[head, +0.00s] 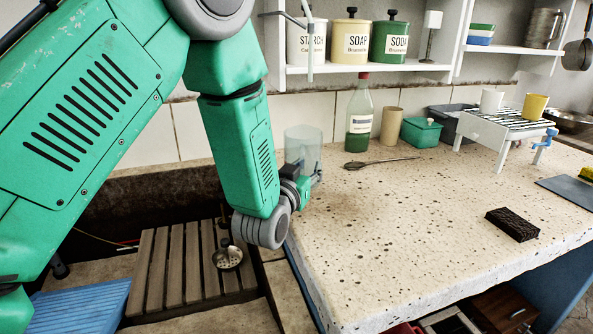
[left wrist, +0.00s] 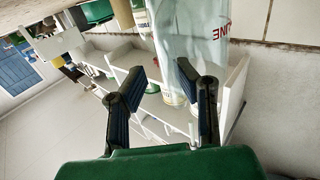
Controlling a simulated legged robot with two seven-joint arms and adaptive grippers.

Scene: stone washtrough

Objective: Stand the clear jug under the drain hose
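The clear jug (head: 303,143) stands upright at the counter's left back corner, partly hidden behind my left gripper (head: 312,178). The drain hose (head: 309,50) is a pale tube hanging in front of the shelf, its lower end above the jug. In the left wrist view, my left gripper (left wrist: 160,68) has its two dark fingers spread apart with nothing clasped between them. A clear body with red lettering, seemingly the jug (left wrist: 195,32), shows just beyond the fingertips. Whether a finger touches it, I cannot tell. My right gripper is not in view.
A bottle with green liquid (head: 359,120), a tan cylinder (head: 391,126) and a green box (head: 421,132) stand along the wall. A long spoon (head: 382,162) lies before them. A dark brush (head: 512,224) lies on the right. The counter's middle is clear.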

